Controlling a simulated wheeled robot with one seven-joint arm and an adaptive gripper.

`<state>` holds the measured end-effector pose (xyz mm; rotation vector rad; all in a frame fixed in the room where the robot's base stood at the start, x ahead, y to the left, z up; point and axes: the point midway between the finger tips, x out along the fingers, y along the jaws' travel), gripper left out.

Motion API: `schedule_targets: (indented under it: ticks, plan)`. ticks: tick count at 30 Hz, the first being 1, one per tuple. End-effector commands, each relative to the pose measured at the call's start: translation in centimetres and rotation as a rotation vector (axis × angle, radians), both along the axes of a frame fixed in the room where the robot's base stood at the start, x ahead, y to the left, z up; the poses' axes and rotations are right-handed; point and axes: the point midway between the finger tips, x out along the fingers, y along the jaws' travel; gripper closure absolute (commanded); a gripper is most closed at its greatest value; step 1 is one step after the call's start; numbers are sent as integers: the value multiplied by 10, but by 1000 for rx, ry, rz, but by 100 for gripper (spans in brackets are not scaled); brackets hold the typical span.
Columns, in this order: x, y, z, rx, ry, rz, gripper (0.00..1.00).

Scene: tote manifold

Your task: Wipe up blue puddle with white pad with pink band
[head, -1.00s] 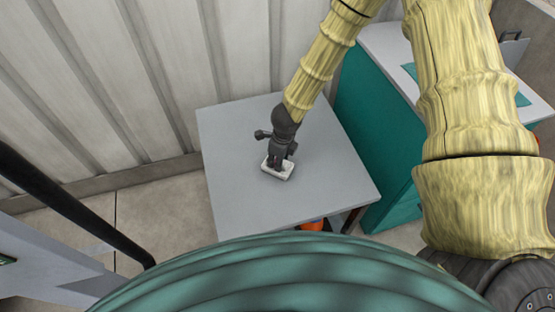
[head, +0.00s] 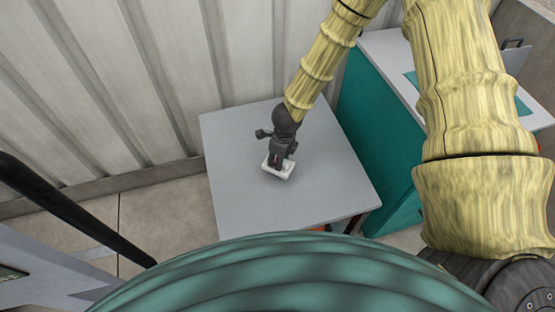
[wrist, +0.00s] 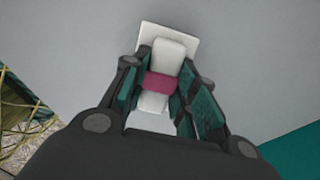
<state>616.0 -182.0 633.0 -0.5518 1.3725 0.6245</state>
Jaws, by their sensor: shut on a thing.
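The white pad (head: 286,172) is under my gripper (head: 280,161) on the grey table (head: 240,200) in the head view. In the wrist view the pad (wrist: 150,38) shows its white base and a white grip with a pink band (wrist: 160,86). My gripper (wrist: 158,92) is shut on that grip, with a finger on either side of the band. The pad looks to be at the tabletop, but I cannot tell whether it presses on it. No blue puddle shows in either view; anything under the pad is hidden.
A teal cabinet (head: 375,130) with a white top stands right of the table. A ribbed pale wall (head: 130,80) rises behind. A black bar (head: 75,210) crosses the left. The tabletop around the pad is clear.

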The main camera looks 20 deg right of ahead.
Motion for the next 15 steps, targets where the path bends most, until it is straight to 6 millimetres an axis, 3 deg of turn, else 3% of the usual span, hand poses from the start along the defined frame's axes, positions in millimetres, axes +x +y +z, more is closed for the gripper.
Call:
schedule_targets:
  ticks: [15]
  plan:
    - [-2,-4,50,0,1,-5,100]
